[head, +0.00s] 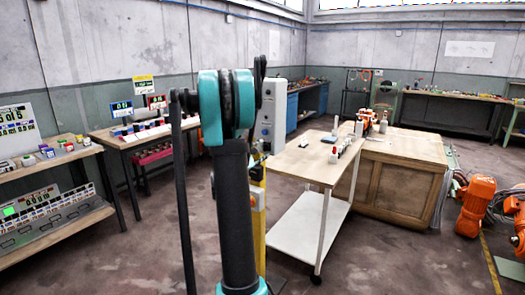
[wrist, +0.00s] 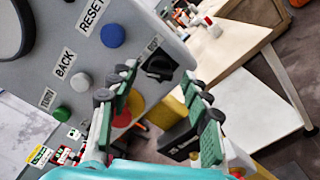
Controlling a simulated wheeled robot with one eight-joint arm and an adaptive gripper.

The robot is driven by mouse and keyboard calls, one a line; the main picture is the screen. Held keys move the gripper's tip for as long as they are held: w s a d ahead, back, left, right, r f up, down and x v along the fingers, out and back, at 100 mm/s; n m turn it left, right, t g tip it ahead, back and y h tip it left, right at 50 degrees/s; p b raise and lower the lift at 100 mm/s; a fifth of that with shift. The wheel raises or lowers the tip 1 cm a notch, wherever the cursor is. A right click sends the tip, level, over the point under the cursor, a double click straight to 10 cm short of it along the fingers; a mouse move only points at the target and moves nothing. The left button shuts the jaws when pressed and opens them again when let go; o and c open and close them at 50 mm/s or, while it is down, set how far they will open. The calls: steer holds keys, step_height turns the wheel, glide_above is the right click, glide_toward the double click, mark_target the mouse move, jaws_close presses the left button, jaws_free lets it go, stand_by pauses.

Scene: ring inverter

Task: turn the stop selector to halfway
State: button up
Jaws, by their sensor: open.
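In the wrist view, a grey panel (wrist: 75,40) fills the upper left. The black stop selector (wrist: 160,67) is at its lower right edge, beside a small white label partly covered by a finger. I cannot tell its exact angle. My gripper (wrist: 159,77) is open, with its green-padded fingers spread on either side of the selector in the picture. I cannot tell whether they touch it; nothing is between the pads. In the head view, the light grey panel housing (head: 271,115) stands just right of my arm, which hides my gripper.
A white trolley (head: 310,160) stands to the right, beside a wooden cabinet (head: 395,180). Workbenches line the walls.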

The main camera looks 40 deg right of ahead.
steer(key=shift+w+d, duration=0.25)
steer(key=shift+d, duration=0.4)
steer(key=shift+c, duration=0.6)
jaws_close()
steer(key=m, duration=0.6)
steer(key=shift+f, duration=0.1)
steer(key=m, duration=0.5)
steer(key=shift+s+m, duration=0.1)
steer(key=shift+m, duration=0.3)
